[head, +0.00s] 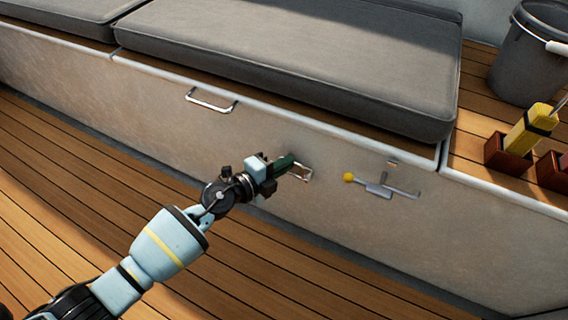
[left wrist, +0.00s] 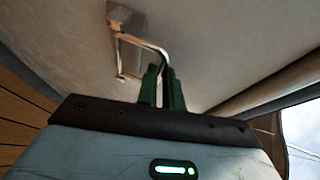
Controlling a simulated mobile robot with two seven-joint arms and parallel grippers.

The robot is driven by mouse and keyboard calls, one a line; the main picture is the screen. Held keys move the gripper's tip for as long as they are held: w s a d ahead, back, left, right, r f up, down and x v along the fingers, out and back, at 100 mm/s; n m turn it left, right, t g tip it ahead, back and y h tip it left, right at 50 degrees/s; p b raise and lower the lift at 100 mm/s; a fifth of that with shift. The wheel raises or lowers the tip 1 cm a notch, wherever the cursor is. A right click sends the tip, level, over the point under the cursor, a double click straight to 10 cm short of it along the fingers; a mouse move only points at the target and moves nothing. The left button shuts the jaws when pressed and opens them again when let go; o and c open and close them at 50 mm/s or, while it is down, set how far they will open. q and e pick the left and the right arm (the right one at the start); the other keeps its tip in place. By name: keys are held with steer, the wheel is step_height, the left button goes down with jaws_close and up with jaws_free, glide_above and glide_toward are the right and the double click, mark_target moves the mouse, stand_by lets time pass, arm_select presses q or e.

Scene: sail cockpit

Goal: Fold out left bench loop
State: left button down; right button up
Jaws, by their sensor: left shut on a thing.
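The bench loop (head: 303,174) is a small metal rectangle on the pale front panel of the bench (head: 245,140). My left gripper (head: 288,165) reaches it from the lower left, and its dark green fingers are shut on the loop's bar. In the left wrist view the fingers (left wrist: 161,82) close on one side of the loop (left wrist: 119,52), which hangs from a small plate on the panel. The loop seems to stand out from the panel there, but by how much I cannot tell. My right gripper is not in view.
A metal handle (head: 210,101) sits left of the loop, and a latch with a yellow knob (head: 380,187) sits right. Grey cushions (head: 300,55) lie on top. A bucket (head: 528,55) and a yellow-handled tool (head: 530,128) stand at right. The slatted floor (head: 60,190) is clear.

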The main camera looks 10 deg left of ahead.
arm_select(q)
steer(key=f+t+b, duration=0.1)
steer(key=b, duration=0.3)
steer(key=shift+s+a+h+b, duration=0.15)
steer(key=shift+s+h+b, duration=0.15)
steer(key=shift+s+h, duration=0.1)
steer(key=m+t+h+b, duration=0.1)
steer(key=s+m+t+h+b, duration=0.1)
steer(key=s+f+t+h+b, duration=0.1)
steer(key=shift+a+f+m+h, duration=0.1)
steer(key=shift+a+m+h, duration=0.2)
steer(key=shift+a+m, duration=0.1)
steer(key=shift+f, duration=0.1)
stand_by(0.6)
